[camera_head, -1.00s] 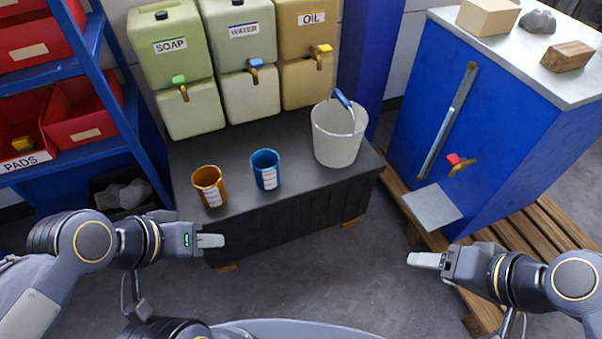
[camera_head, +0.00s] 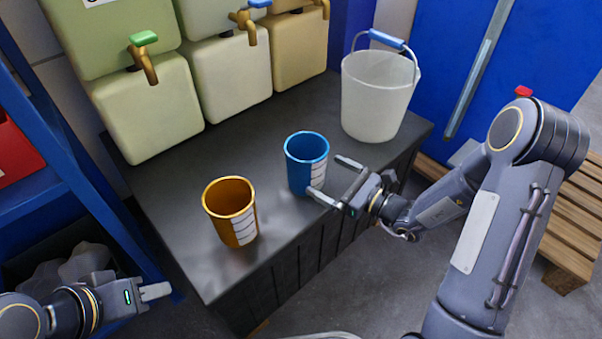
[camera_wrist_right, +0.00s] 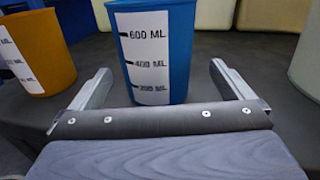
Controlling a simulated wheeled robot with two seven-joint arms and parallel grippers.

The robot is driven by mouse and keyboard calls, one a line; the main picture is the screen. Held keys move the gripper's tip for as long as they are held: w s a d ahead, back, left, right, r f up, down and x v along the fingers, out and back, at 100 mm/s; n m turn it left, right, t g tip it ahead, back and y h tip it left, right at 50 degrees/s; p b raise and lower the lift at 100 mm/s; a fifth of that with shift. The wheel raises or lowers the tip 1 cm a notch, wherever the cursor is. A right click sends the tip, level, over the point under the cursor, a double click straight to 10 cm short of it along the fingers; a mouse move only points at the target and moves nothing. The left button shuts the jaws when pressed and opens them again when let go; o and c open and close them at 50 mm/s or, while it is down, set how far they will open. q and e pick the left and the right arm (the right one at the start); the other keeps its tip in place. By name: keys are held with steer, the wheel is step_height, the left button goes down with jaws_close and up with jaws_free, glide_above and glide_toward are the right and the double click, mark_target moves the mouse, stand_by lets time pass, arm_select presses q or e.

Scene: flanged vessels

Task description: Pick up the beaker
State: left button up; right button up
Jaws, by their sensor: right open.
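The blue beaker (camera_head: 298,172) stands upright on the dark bench top, with a white scale label facing right. My right gripper (camera_head: 336,180) is open and reaches in from the right. In the right wrist view the blue beaker (camera_wrist_right: 182,45) is ahead between the open fingers, with a gap visible on each side. The orange beaker (camera_head: 228,208) stands upright to its left, also with a white label. It shows at the left edge of the right wrist view (camera_wrist_right: 45,55). My left gripper (camera_head: 155,291) is at the lower left, away from both beakers; its finger gap is not visible.
A white bucket (camera_head: 375,105) with a blue handle stands at the right end of the dark bench (camera_head: 180,220). Several containers with taps line the back, including a green-tapped one (camera_head: 150,105). A blue shelf frame (camera_head: 75,170) is at left, a wooden pallet (camera_head: 575,235) at right.

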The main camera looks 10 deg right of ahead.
mark_target(307, 170)
steer(key=x, duration=0.2)
steer(key=b+x, duration=0.1)
steer(key=x, duration=0.1)
steer(key=f+b+x, duration=0.1)
steer(key=x, duration=0.1)
steer(key=shift+w+a, duration=0.1)
steer(key=shift+a, duration=0.4)
steer(key=shift+w+a+r, duration=0.1)
steer(key=shift+w+a, duration=0.1)
steer(key=shift+w, duration=0.05)
steer(key=c, duration=0.9)
steer(key=shift+r, duration=0.1)
